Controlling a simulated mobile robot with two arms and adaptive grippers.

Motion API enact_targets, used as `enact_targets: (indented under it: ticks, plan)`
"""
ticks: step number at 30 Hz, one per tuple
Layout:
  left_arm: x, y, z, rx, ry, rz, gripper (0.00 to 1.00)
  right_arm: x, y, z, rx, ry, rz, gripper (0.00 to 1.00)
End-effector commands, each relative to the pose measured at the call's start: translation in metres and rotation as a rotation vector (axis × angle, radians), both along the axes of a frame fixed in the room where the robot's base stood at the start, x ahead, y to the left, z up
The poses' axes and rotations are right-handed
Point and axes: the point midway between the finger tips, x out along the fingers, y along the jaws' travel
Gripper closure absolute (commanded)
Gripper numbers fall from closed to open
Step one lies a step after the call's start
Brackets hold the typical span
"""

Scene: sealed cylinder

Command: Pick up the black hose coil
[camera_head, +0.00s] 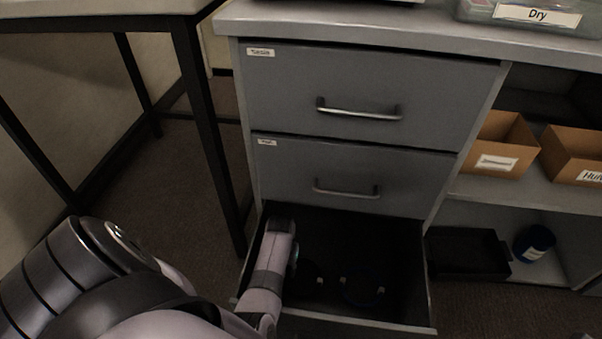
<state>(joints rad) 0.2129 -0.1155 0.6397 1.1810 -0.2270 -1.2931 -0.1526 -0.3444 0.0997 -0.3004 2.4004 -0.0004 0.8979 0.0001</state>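The bottom drawer (432,318) is pulled open, and its inside is very dark. A black coil-like thing (309,272), probably the black hose coil, lies on the drawer floor at the left. It has a small pale spot on it and is partly hidden by my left arm. A dark blue coil (364,298) with pale ties lies to its right, apart from it as far as I can tell. My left arm comes in from the left and reaches over the drawer's left side. Its gripper fingers are hidden behind the arm. My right gripper is out of the picture.
Two closed drawers (360,80) with handles are above the open one. A table (110,8) with dark legs stands at the left. At the right, shelves hold cardboard boxes (498,146), a black tray (467,252) and a dark blue cup-like container (534,243).

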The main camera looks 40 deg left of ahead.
Motion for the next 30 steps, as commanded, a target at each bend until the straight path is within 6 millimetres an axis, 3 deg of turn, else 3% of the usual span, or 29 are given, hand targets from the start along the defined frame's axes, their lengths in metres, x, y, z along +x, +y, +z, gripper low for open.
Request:
enact_targets:
  ticks: [14,30]
  plan:
    - [-0.0001,0.0003,0.0000,0.000,0.000,0.000,1.00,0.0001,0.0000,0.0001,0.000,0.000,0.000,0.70]
    - [0.0003,0.0005,0.0063,0.002,-0.001,0.000,1.00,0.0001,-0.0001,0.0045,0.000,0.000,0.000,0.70]
